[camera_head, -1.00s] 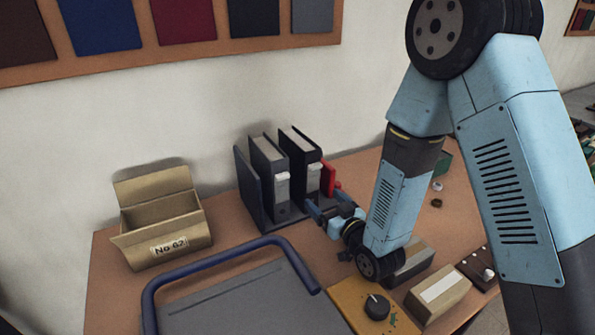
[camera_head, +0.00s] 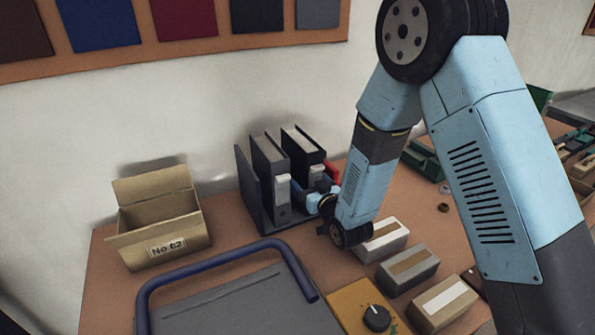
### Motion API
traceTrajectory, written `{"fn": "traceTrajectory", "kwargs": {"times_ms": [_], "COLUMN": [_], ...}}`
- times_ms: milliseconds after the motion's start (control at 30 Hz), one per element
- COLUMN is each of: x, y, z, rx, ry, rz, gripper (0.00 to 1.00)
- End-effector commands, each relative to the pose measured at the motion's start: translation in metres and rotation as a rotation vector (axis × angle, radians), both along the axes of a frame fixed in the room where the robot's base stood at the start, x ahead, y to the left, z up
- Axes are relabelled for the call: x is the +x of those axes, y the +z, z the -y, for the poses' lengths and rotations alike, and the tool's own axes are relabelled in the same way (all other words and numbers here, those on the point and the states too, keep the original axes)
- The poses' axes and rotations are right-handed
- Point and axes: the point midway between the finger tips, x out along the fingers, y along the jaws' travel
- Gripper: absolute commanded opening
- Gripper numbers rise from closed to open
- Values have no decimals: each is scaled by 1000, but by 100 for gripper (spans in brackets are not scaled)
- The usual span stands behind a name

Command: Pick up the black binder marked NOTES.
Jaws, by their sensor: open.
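Two dark binders stand upright side by side in a dark rack (camera_head: 250,185) on the desk. The left binder (camera_head: 270,180) is charcoal grey with a pale label on its spine. The right binder (camera_head: 303,152) looks blacker, and my gripper hides the lower part of its spine. No lettering is readable, so I cannot tell from the labels which one says NOTES. My gripper (camera_head: 311,190) is open, low in front of the right binder's spine. I cannot tell whether its fingers touch or surround the spine.
A red item (camera_head: 331,172) shows just right of the binders, partly behind my gripper. An open cardboard box (camera_head: 160,222) stands left. A grey board with a blue handle (camera_head: 215,257) lies in front. Several small boxes (camera_head: 408,265) and a yellow knob panel (camera_head: 362,305) are at the right front.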

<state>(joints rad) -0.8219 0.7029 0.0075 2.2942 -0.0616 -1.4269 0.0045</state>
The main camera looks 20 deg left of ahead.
Motion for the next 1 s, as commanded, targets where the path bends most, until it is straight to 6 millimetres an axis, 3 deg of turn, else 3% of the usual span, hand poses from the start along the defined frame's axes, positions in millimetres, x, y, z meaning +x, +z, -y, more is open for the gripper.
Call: {"fn": "traceTrajectory", "kwargs": {"times_ms": [167,367,1000], "x": [8,2,-2], "y": [0,0,0], "z": [-7,-13,-17], "rx": [0,0,0], "ry": [-9,2,10], "rz": [0,0,0], "gripper": [85,83,22]}}
